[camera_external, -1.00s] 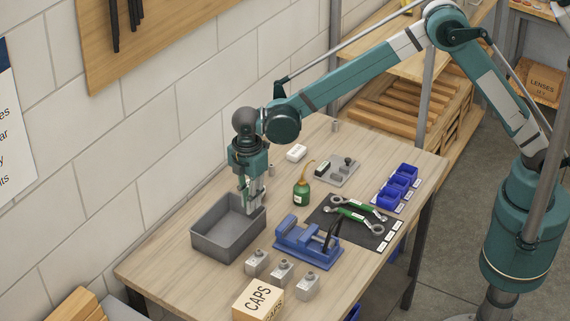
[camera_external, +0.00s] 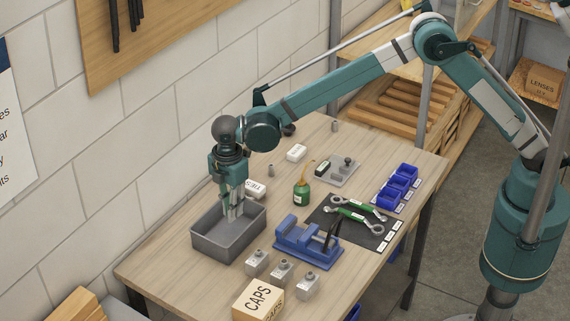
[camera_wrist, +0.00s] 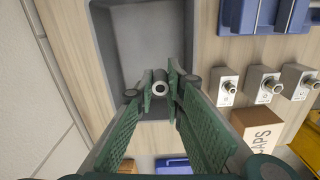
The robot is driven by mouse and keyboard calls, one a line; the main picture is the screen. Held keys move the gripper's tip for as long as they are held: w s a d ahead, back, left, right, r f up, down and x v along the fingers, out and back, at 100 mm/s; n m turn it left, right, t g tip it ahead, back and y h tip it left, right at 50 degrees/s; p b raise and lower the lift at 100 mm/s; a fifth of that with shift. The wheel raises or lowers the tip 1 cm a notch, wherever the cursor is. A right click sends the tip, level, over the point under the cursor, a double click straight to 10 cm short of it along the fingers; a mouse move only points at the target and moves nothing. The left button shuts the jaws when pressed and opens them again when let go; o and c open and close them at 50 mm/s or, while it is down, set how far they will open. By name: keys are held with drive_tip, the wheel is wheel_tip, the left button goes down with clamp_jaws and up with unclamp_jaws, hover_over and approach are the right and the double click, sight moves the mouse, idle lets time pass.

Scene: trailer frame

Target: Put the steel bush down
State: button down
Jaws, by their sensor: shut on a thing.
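The steel bush (camera_wrist: 160,88) is a small grey ring-ended cylinder between my fingertips in the wrist view. My gripper (camera_wrist: 160,92) is shut on it. In the external view my gripper (camera_external: 233,214) points down over the grey open bin (camera_external: 208,247), with its fingertips at about the level of the bin's opening or a little inside it. The bush is too small to make out there. In the wrist view the bin (camera_wrist: 150,45) lies below and beyond the bush, and its visible floor looks empty. I cannot tell whether the bush touches the bin.
A blue vise (camera_external: 308,243) stands right of the bin. Several grey blocks (camera_external: 281,272) and a CAPS box (camera_external: 258,301) are in front. A green oil can (camera_external: 301,192), white boxes (camera_external: 296,152), wrenches on a dark mat (camera_external: 354,213) and blue bins (camera_external: 397,187) lie further right.

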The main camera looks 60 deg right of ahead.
hover_over(233, 239)
drive_tip(key=shift+s+f, duration=0.1)
drive_tip(key=shift+f, duration=2.7)
drive_tip(key=shift+f+p, duration=0.3)
drive_tip(key=shift+f, duration=1.55)
drive_tip(key=shift+f, duration=0.25)
drive_tip(key=c, duration=2.4)
unclamp_jaws()
drive_tip(key=shift+r, duration=0.1)
drive_tip(key=shift+r, duration=0.1)
wheel_tip(233, 239, up, 12)
drive_tip(key=shift+r+b, duration=0.1)
drive_tip(key=shift+b, duration=0.2)
